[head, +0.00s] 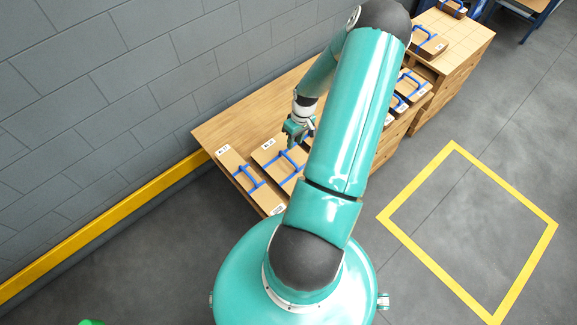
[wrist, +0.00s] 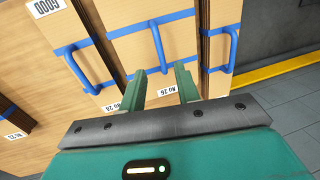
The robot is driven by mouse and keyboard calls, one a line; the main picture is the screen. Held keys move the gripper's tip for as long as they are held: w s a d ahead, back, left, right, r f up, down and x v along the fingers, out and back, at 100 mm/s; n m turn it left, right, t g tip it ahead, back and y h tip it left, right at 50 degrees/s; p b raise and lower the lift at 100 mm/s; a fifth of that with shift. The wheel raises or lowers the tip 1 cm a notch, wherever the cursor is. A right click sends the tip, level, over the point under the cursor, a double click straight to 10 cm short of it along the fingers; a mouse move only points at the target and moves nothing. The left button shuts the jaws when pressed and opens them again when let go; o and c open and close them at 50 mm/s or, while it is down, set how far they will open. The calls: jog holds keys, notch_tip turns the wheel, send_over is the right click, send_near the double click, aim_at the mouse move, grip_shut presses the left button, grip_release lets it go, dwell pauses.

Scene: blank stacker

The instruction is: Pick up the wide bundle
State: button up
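Several flat tan bundles with blue straps and blue handles lie side by side on a wooden bench. The one that looks widest (head: 266,155) is second from the left in the head view, beside a narrower bundle (head: 230,165). My gripper (head: 298,131) is above the bench near its far end of the wide bundle. In the wrist view, my gripper (wrist: 163,84) is open, with nothing visible between its fingers. A broad bundle (wrist: 137,48) with an upright-looking blue handle (wrist: 158,47) lies beyond the fingertips. I cannot tell the height gap.
A narrow bundle (wrist: 217,40) is on the right in the wrist view, and another is on the left. More bundles (head: 410,88) lie along the bench behind my arm. A grey wall (head: 120,80) runs along the left. A yellow floor square (head: 470,225) encloses clear floor.

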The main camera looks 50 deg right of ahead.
aim_at(291, 160)
jog(key=f, duration=0.4)
jog(key=a+f, duration=0.1)
jog(key=f, duration=0.2)
jog(key=a+f, duration=0.1)
jog(key=f, duration=0.3)
jog(key=shift+w+a+f, duration=0.1)
jog(key=shift+w+f, duration=0.15)
jog(key=shift+f, duration=0.1)
grip_shut()
dwell(0.9)
